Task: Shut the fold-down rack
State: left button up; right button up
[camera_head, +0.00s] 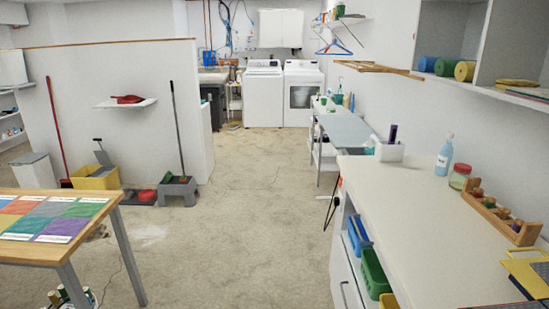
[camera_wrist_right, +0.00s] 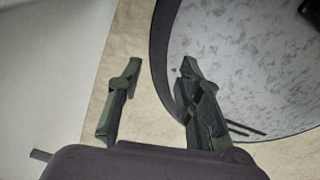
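The fold-down rack (camera_head: 378,67) is a light wooden frame on the right wall, in the back part of the head view. It sticks out from the wall roughly level, so it looks folded down. It is far from me, beyond the near end of the right-hand counter. My right gripper (camera_wrist_right: 160,68) shows only in its wrist view. The rack is not in the wrist view. My left gripper is not in view.
A long white counter (camera_head: 385,190) with bottles and a wooden holder runs along the right. An ironing board (camera_head: 343,130) stands beyond it, below the rack. A table (camera_head: 30,249) stands at the left. The floor (camera_head: 240,210) between is clear, back to the washer (camera_head: 263,98).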

aim_at(383, 70)
jog(key=i+j, duration=0.1)
jog(key=i, duration=0.45)
jog(key=i+z, duration=0.1)
jog(key=i, duration=0.5)
jog(key=i+j, duration=0.2)
jog(key=i, duration=0.35)
